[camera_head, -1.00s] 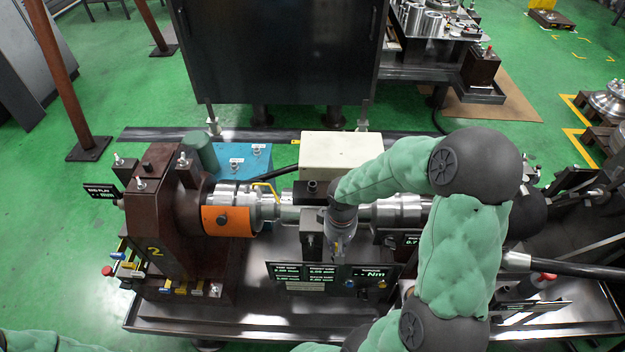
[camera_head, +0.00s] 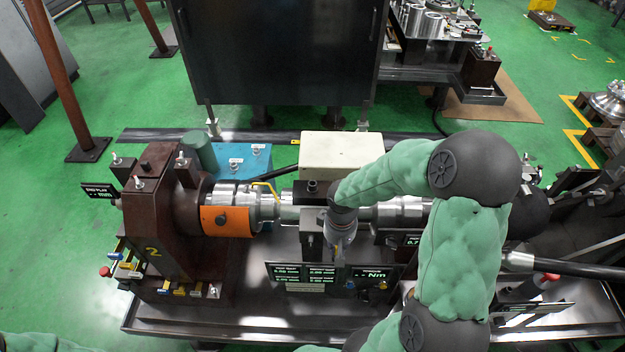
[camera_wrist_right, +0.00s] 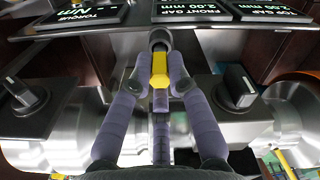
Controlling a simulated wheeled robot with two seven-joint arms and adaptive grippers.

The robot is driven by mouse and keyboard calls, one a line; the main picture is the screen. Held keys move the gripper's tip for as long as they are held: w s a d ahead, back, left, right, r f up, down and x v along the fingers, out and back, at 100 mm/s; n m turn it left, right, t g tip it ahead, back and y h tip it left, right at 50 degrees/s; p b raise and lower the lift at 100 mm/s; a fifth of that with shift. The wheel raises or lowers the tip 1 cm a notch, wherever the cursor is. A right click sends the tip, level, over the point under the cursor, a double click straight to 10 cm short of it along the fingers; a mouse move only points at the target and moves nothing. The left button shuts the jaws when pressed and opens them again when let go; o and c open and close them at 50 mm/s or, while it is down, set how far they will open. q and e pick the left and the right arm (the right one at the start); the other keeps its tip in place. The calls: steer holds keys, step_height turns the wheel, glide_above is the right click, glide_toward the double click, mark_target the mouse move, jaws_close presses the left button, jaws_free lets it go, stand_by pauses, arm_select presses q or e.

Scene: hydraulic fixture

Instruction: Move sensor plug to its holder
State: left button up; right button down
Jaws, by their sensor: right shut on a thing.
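The sensor plug (camera_wrist_right: 160,72) shows in the right wrist view as a yellow body with a dark round end, at the panel edge. My right gripper (camera_wrist_right: 159,86) is shut on it, one purple finger on each side. In the head view, my right gripper (camera_head: 340,250) points down in front of the shaft, just above the display panel; the plug is hard to make out there. I cannot tell which part is the plug's holder, or whether the plug's end touches anything. My left gripper is out of view.
The display panel (camera_head: 303,273) stands along the front of the rig. A brown housing (camera_head: 160,215) and orange collar (camera_head: 228,221) lie left, and a cream box (camera_head: 340,150) behind. Dark knobs (camera_wrist_right: 236,90) flank the gripper. A metal tray (camera_head: 250,325) runs along the front.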

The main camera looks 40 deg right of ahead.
steer(key=shift+f+b, duration=0.85)
steer(key=shift+f, duration=0.1)
stand_by(0.7)
steer(key=c, duration=1.1)
jaws_free()
step_height(320, 180, up, 12)
